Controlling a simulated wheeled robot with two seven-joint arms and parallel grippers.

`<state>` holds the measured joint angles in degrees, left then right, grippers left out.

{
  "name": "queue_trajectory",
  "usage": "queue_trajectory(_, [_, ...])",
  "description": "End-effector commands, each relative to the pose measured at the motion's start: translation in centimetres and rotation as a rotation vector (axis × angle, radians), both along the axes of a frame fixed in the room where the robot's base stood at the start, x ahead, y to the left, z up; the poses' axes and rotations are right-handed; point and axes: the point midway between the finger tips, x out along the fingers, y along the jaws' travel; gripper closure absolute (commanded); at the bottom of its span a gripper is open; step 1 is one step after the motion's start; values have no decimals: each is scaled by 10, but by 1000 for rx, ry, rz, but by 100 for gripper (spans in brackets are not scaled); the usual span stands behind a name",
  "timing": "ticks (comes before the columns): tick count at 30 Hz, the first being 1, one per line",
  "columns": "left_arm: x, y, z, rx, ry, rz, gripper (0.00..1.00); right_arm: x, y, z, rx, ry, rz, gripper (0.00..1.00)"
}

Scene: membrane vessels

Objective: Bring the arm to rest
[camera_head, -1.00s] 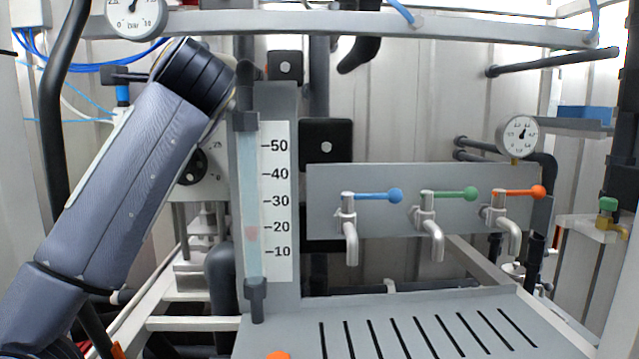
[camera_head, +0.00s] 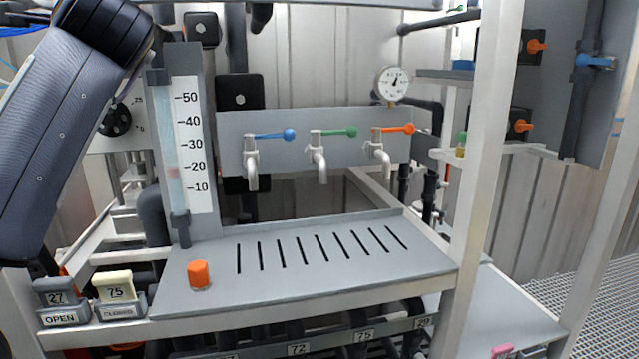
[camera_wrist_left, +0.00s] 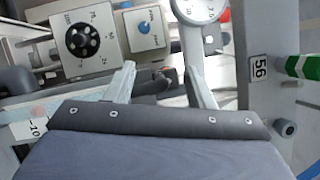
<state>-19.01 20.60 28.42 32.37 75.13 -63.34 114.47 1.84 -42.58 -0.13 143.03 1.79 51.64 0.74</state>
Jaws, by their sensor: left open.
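My left arm (camera_head: 62,125) rises from the lower left to the top left in the head view, beside the level gauge (camera_head: 186,148). Its gripper is out of that view. In the left wrist view my left gripper (camera_wrist_left: 163,82) shows two pale fingers spread apart with nothing held between them. My right gripper is not in view.
A slotted grey drain tray (camera_head: 400,265) carries an orange-capped item (camera_head: 199,275). Three taps with blue, green and orange levers stand behind it (camera_head: 320,155). A white post (camera_head: 485,170) stands at right.

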Motion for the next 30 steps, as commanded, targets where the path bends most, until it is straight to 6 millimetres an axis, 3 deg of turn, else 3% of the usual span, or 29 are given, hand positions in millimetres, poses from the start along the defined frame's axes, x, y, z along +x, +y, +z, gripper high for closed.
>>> queue_trajectory(11, [-26, -15, 37, 502, 27, 60, 51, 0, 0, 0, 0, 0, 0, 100])
queue_trajectory(16, [-43, -38, 47, 912, 81, 122, 51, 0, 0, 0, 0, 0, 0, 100])
queue_trajectory(20, [-55, -65, 36, 1329, 158, 184, 51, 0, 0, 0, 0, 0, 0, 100])
queue_trajectory(23, [-64, -92, -1, 1767, 253, 236, 51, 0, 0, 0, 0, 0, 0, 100])
queue_trajectory(27, [-75, -121, -104, 2423, 387, 237, 51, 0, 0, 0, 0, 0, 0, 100])
queue_trajectory(30, [-88, -127, -180, 2782, 422, 180, 51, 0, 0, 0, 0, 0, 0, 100])
